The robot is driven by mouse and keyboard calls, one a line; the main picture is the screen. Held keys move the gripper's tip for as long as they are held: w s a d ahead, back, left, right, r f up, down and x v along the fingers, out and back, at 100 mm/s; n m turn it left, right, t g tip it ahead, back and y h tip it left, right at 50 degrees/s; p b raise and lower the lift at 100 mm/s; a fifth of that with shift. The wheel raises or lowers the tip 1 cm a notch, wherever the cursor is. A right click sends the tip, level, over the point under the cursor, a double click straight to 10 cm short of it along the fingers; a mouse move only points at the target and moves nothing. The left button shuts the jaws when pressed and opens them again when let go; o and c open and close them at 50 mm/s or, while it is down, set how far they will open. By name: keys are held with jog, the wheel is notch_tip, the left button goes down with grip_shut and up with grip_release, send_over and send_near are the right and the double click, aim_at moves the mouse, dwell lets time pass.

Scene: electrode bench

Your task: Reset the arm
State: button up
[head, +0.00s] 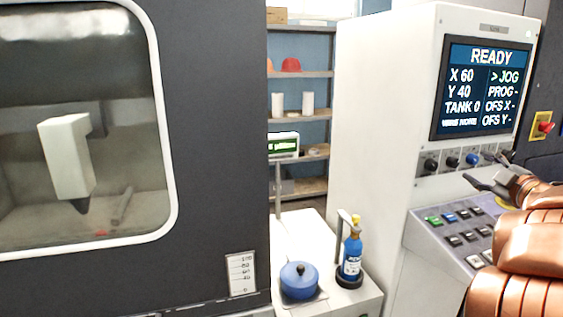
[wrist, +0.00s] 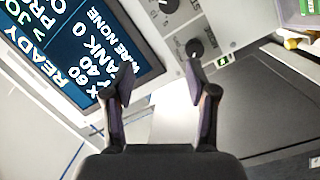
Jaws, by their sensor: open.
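My gripper (head: 488,167) is at the right of the head view, in front of the white control cabinet, near the row of knobs under its screen. In the wrist view my gripper (wrist: 160,78) shows two dark fingers spread apart with nothing between them. The copper-coloured arm (head: 530,240) comes in from the right edge and covers part of the key panel. The screen (head: 485,88) reads READY, X 60, Y 40, TANK 0, with a marker at JOG. It also shows in the wrist view (wrist: 85,45), turned on its side.
Dark knobs (head: 452,161) and a key panel (head: 455,235) lie close to my gripper. A blue lidded pot (head: 299,280) and a blue bottle (head: 352,256) stand on a white bench. A windowed machine (head: 215,130) fills the left. Shelves (head: 300,112) stand behind.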

jog(key=s+a+f+m+g+h, duration=0.6)
jog(key=s+a+f+m+g, duration=0.75)
jog(key=s+f, duration=0.5)
jog(key=s+a+f+g+y, duration=0.2)
jog(key=s+a+f+g, duration=0.1)
jog(key=s+a, duration=0.7)
jog(key=s+a+f+n+g+y, duration=0.1)
jog(key=s+a+f+g+y, duration=0.2)
jog(key=s+a, duration=0.6)
notch_tip(320, 180, down, 2)
jog(key=shift+s+a+f, duration=0.1)
jog(key=shift+s+a, duration=0.25)
jog(key=shift+s, duration=0.1)
jog(key=shift+n, duration=0.25)
